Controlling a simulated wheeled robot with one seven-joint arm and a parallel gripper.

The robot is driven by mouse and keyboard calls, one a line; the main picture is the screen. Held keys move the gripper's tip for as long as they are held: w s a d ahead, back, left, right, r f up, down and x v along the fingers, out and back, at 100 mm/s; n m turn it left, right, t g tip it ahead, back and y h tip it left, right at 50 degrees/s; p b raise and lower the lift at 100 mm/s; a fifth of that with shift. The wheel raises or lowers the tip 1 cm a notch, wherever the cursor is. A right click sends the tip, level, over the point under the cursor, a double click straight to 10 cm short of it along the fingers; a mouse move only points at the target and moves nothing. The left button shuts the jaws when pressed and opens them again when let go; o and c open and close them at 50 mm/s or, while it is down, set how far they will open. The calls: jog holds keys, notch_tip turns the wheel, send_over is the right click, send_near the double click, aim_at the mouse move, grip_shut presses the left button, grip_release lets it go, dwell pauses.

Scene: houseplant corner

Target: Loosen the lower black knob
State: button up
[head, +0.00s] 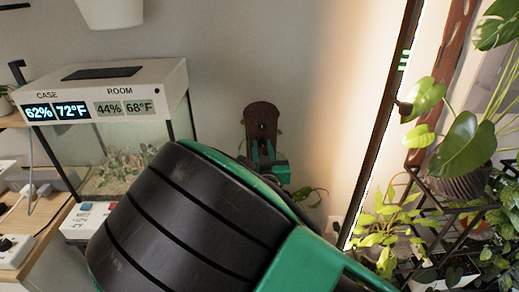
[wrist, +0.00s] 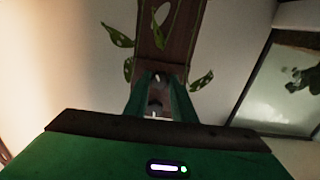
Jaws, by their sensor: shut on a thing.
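A dark brown wooden board (head: 262,116) is fixed upright on the wall in the head view. Small dark fittings show on its upper part, too small to tell apart. My green gripper (head: 268,166) is at the board's lower part, and my arm hides much of the area below. In the wrist view the board (wrist: 168,40) runs up the picture, with my gripper's two fingers (wrist: 156,98) reaching to it. A small black knob (wrist: 155,98) shows dimly between them, and the fingers are shut on it. From the head view it appears to be the lower knob.
Green leaves (head: 308,194) hang close to the board's lower end. A glass case (head: 125,150) with a display stands at the left. A tall lit frame (head: 378,130) and potted plants (head: 450,150) stand at the right. The wall above the board is clear.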

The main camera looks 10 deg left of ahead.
jog(key=n, duration=0.3)
jog(key=shift+s+f, duration=0.1)
jog(key=n, duration=0.4)
jog(key=shift+n, duration=0.3)
jog(key=n, duration=0.3)
jog(key=shift+n, duration=0.3)
jog(key=n, duration=0.4)
jog(key=shift+n, duration=0.3)
jog(key=n, duration=0.3)
jog(key=shift+n, duration=0.3)
jog(key=n, duration=0.3)
jog(key=shift+n, duration=0.4)
jog(key=n, duration=0.6)
jog(key=shift+s, duration=0.1)
jog(key=shift+n, duration=0.3)
